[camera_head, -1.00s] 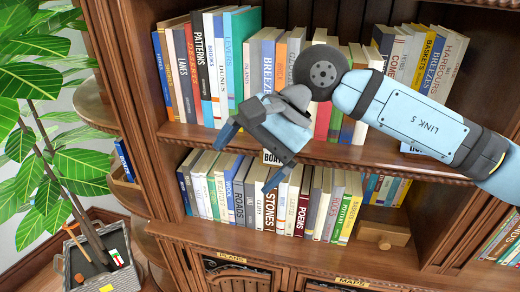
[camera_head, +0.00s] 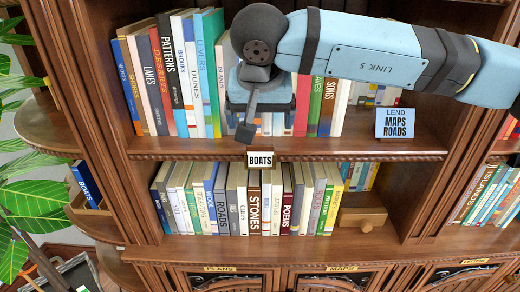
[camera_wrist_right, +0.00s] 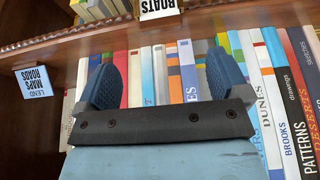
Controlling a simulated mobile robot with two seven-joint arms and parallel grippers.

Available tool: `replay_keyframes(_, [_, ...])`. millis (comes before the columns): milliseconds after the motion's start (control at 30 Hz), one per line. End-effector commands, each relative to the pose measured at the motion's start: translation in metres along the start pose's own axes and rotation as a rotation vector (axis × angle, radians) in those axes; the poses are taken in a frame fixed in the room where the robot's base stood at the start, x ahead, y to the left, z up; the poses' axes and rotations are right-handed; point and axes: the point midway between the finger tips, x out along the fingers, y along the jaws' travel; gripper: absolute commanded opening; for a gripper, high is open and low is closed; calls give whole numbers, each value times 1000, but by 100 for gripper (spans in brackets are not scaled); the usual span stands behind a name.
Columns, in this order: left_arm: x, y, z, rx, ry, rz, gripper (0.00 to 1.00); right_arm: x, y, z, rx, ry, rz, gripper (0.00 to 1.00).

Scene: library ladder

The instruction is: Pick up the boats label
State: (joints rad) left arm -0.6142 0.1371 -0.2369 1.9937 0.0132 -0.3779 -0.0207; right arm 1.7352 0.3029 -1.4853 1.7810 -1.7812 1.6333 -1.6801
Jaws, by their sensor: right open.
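The boats label (camera_head: 260,160) is a small white plate with black letters. It sits on the front edge of the upper shelf board, near the middle of the bookcase. In the right wrist view the label (camera_wrist_right: 160,8) shows upside down at the top edge, partly cut off. My right gripper (camera_head: 262,108) is above the label in the head view, in front of the upper row of books. Its two blue fingers are apart and empty in the wrist view (camera_wrist_right: 166,75). The gripper does not visibly touch the label. My left gripper is not in view.
Upper books (camera_head: 180,80) and lower books (camera_head: 230,200) fill the shelves. A blue "LEND MAPS ROADS" card (camera_head: 394,123) stands at the upper shelf's right. A small wooden drawer box (camera_head: 361,212) sits on the lower shelf. A plant (camera_head: 30,205) stands at left.

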Motion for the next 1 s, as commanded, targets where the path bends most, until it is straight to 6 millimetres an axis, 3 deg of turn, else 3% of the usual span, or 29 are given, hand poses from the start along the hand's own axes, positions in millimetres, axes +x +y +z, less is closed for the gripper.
replay_keyframes(100, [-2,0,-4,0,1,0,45,18,0,0,1,-2,0,94])
replay_keyframes(467, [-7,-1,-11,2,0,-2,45,44,1,0,1,-2,0,94])
replay_keyframes(700, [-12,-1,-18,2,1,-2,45,78,1,1,1,-2,-1,94])
replay_keyframes(900, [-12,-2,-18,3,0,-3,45,80,1,1,0,0,-2,94])
replay_keyframes(933, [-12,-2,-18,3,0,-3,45,80,1,1,0,0,-2,91])
replay_keyframes(1000, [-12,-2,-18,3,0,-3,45,80,1,1,0,0,-2,75])
